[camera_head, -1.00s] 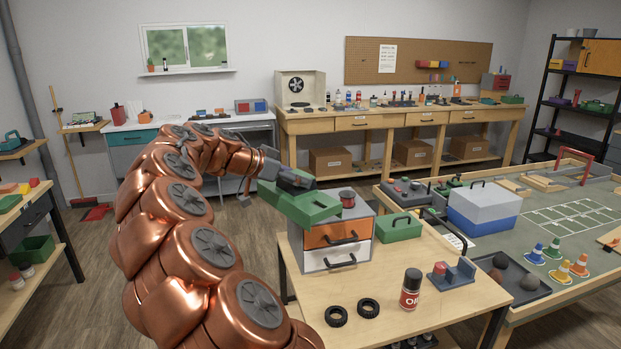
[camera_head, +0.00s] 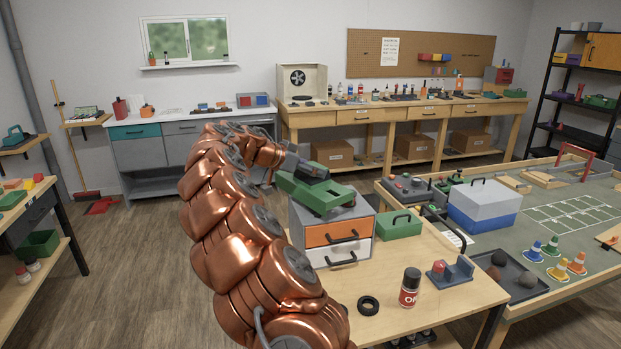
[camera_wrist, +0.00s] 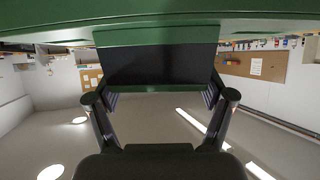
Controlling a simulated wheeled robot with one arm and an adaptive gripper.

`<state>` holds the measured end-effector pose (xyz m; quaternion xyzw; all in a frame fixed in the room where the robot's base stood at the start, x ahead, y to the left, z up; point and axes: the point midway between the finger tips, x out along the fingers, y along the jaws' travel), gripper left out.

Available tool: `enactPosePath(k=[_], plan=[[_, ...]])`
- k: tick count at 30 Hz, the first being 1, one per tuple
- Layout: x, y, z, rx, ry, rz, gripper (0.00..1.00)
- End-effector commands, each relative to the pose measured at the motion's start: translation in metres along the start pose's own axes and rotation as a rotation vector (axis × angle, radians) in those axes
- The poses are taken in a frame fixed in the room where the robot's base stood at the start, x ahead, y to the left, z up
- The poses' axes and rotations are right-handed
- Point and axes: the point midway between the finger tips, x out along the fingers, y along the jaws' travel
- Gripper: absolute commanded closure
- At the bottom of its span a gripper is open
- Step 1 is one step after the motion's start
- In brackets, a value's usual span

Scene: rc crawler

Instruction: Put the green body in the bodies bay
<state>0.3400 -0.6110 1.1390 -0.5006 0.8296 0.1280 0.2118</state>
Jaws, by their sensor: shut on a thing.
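My gripper (camera_head: 305,172) is shut on the green body (camera_head: 316,195), a blocky green shell. In the head view it hangs in front of, or over, the top of a small drawer cabinet; I cannot tell the gap. In the wrist view the green body (camera_wrist: 160,36) fills the top, with a dark panel below its edge, and the gripper fingers (camera_wrist: 160,97) stand on both sides of that panel. I cannot make out which place is the bodies bay.
The drawer cabinet (camera_head: 333,252) stands on a wooden table (camera_head: 430,320) with a green case (camera_head: 398,225), an oil bottle (camera_head: 410,287) and a tyre (camera_head: 368,305). A track table (camera_head: 580,235) is at right, a shelf rack (camera_head: 573,100) behind it. Open floor lies at left.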

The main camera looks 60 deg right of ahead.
Motion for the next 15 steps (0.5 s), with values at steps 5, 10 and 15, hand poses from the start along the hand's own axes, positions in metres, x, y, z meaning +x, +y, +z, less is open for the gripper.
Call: enactPosePath(k=[5, 10, 15], plan=[[0.007, 0.002, 0.014, -0.004, 0.001, 0.005, 0.57], [0.014, 0.001, 0.027, -0.002, 0.001, 0.002, 0.57], [0.014, 0.001, 0.028, -0.001, 0.001, 0.001, 0.57]])
